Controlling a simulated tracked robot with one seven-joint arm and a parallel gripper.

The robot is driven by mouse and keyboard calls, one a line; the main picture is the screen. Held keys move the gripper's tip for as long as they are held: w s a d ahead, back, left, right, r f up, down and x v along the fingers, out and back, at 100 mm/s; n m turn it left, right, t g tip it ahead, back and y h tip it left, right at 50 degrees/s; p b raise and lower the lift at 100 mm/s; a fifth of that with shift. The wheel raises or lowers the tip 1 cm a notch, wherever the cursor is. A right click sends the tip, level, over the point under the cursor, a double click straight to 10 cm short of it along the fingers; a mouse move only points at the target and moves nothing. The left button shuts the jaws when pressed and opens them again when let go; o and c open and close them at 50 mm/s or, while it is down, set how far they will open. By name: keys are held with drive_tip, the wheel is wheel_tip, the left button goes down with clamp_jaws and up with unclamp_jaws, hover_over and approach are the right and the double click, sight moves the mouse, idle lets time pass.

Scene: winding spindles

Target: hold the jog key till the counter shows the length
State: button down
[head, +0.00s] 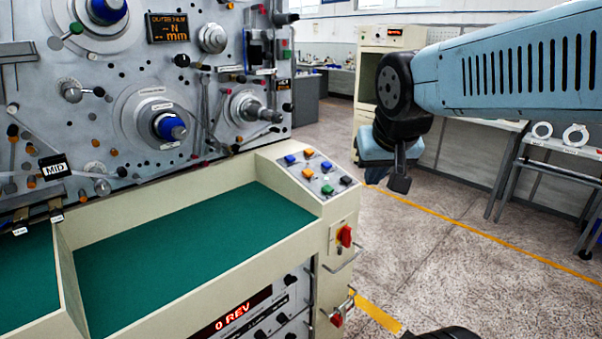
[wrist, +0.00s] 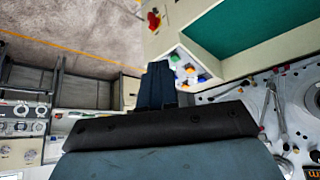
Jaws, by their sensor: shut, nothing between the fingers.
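The key panel (head: 317,171) is a grey plate at the right end of the cream machine bench. It bears several square keys: blue, orange, green and dark, such as the green key (head: 327,189). I cannot read which is the jog key. The counter (head: 243,312) on the bench front shows red "0 REV". My gripper (head: 399,184) is shut and empty, to the right of the panel and apart from it, over the floor. In the wrist view my gripper (wrist: 158,70) points up in front of the keys and partly hides the panel.
A red switch (head: 345,236) and metal handles stick out from the bench's right end. A green-lined tray (head: 190,255) lies left of the panel. The grey winding face (head: 60,120) with spindles and levers rises behind. Another display (head: 167,27) shows dashes with N and mm.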

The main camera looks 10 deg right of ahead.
drive_tip(key=w+d+r+m+t+h, duration=0.1)
drive_tip(key=w+d+m+t, duration=0.1)
drive_tip(key=w, duration=0.7)
drive_tip(key=w+d+m+t, duration=0.1)
drive_tip(key=w+m, duration=0.1)
drive_tip(key=w, duration=0.6)
drive_tip(key=m+t+y, duration=0.2)
drive_tip(key=m+y, duration=0.1)
drive_tip(key=y, duration=0.1)
hover_over(308, 173)
drive_tip(key=s+d, duration=0.2)
drive_tip(key=s, duration=0.1)
drive_tip(key=shift+d+f, duration=0.15)
drive_tip(key=shift+f, duration=2.55)
drive_tip(key=shift+w+a+f, duration=0.2)
drive_tip(key=shift+w+f, duration=0.1)
drive_tip(key=shift+f, duration=1.1)
drive_tip(key=shift+w+a+f, duration=0.2)
drive_tip(key=shift+w+f, duration=0.15)
drive_tip(key=shift+f, duration=1.05)
drive_tip(key=shift+w+a+f, duration=0.2)
drive_tip(key=shift+w+f, duration=0.1)
drive_tip(key=shift+f, duration=1.1)
drive_tip(key=shift+w+a+f, duration=0.1)
drive_tip(key=shift+w+f, duration=0.1)
drive_tip(key=shift+f, duration=0.6)
